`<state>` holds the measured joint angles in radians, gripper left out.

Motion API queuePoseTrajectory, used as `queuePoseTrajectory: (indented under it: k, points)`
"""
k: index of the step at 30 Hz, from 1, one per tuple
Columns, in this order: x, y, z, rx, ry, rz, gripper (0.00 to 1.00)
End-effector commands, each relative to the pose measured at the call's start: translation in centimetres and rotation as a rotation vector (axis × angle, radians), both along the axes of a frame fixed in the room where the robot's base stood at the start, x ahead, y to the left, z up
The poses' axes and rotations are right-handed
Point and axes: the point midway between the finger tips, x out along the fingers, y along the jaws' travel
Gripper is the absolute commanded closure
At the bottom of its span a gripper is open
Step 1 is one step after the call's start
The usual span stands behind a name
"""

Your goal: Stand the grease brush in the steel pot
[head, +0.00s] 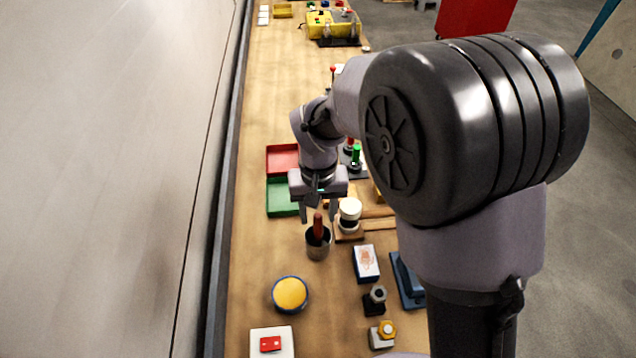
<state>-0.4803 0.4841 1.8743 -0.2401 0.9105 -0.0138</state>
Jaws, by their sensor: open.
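The steel pot (317,249) stands on the wooden bench, left of the middle of the head view. A brush with a reddish-brown handle (318,227) stands upright in the pot; its lower end is hidden inside. My gripper (319,212) is open just above and behind the pot, with its fingers pointing down. The fingertips are near the top of the handle, and nothing is held between them. I cannot tell from this view whether the fingers touch the handle.
A green tray (281,198) and a red tray (282,158) lie behind the pot. A white-topped round object (349,209) stands close on its right. A yellow round object (290,294) and a boxed item (365,263) are nearer. The bench (252,270) is clear left of the pot.

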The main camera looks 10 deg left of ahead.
Motion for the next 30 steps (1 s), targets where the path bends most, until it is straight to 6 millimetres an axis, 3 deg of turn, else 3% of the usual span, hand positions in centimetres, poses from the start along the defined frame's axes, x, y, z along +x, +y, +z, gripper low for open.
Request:
queuePoseTrajectory:
  k: [3,15,21,30]
  points:
    - [0.1,0.0,3.2,0.002,-0.005,-0.001,0.55]
    - [0.0,0.0,11.8,0.001,-0.002,-0.001,0.55]
    - [0.0,0.0,13.9,-0.001,-0.001,0.000,0.55]
    - [0.0,0.0,14.2,-0.001,-0.001,0.000,0.55]
